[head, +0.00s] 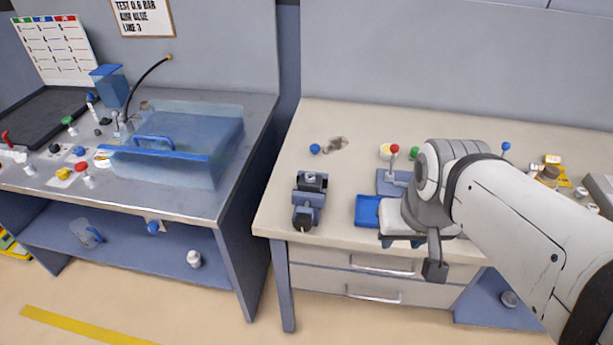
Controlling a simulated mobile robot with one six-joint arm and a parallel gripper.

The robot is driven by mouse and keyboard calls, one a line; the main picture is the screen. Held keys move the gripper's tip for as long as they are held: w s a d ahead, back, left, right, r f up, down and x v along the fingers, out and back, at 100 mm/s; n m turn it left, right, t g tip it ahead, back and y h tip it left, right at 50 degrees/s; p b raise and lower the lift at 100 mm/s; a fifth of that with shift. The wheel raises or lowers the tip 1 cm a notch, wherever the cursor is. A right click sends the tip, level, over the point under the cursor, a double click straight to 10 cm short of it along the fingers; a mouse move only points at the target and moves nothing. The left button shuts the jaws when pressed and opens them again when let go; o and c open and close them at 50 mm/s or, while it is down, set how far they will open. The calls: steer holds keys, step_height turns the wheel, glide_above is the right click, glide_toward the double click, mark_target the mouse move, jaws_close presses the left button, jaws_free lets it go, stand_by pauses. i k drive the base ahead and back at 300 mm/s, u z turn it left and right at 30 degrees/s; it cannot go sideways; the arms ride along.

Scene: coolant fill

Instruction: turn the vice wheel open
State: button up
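A blue-grey vice (318,199) stands near the left front of the beige worktop, with a metal block (312,180) at its jaws. Its dark round wheel (304,217) faces the worktop's front edge. Whether the block is clamped is too small to tell. My gripper (435,268) is to the right of the vice, by the worktop's front edge and in front of the drawers, apart from the wheel. Only a dark finger part shows; my arm hides much of the rest, so its opening cannot be judged.
A blue tray (368,211) lies between the vice and my arm. A red-knobbed lever (394,160) stands behind it. A blue ball (315,148) lies behind the vice. A clear tank (190,150) stands on the left bench, across a gap. The worktop around the wheel is clear.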

mark_target(301, 222)
steer(key=z, duration=0.1)
steer(key=k, duration=1.6)
steer(key=u, duration=0.3)
steer(key=i, duration=1)
steer(key=u, duration=0.1)
